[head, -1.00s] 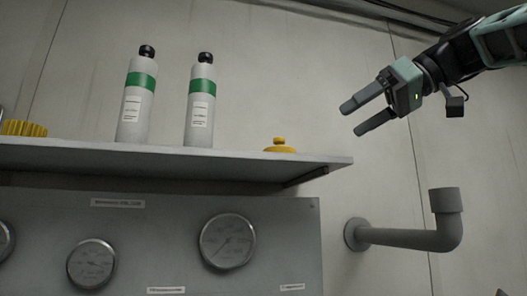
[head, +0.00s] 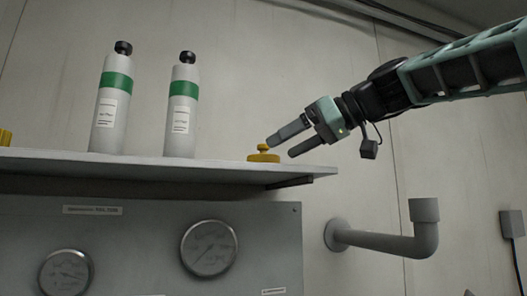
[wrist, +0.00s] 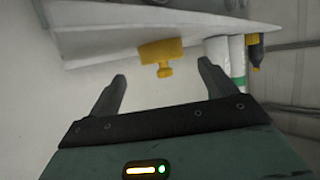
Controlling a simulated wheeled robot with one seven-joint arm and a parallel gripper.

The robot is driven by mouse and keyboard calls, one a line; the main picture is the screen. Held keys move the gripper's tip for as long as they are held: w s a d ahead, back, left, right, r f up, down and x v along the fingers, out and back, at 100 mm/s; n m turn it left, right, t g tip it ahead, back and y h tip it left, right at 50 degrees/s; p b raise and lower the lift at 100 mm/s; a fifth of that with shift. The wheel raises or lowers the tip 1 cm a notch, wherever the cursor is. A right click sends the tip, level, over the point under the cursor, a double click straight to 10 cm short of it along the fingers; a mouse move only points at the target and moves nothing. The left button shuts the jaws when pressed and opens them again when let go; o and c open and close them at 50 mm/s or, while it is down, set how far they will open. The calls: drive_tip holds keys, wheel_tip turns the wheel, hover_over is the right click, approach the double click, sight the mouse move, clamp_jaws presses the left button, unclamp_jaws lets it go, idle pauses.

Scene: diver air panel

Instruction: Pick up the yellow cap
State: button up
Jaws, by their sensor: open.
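The yellow cap (head: 263,154) sits on the shelf (head: 215,171) near its right end, a wide disc with a small knob on top. In the wrist view the cap (wrist: 161,55) appears upside down, ahead of and between the two fingertips. My gripper (head: 280,145) is open and empty, reaching in from the right. In the head view its fingertips are close to the cap's knob and right side. Whether a finger touches the cap cannot be told.
Two grey bottles with green bands, a left one (head: 112,105) and a right one (head: 181,110), stand on the shelf left of the cap. Below is a gauge panel (head: 140,245). A grey pipe (head: 385,240) juts from the wall at lower right.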

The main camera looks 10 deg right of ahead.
sight(274, 155)
drive_tip(key=p+x, duration=0.3)
drive_tip(key=x, duration=0.1)
drive_tip(key=shift+s+a+f, duration=0.15)
drive_tip(key=shift+w+a+f, duration=0.25)
drive_tip(key=shift+f, duration=0.05)
drive_tip(key=c, duration=1)
drive_tip(key=shift+c, duration=0.2)
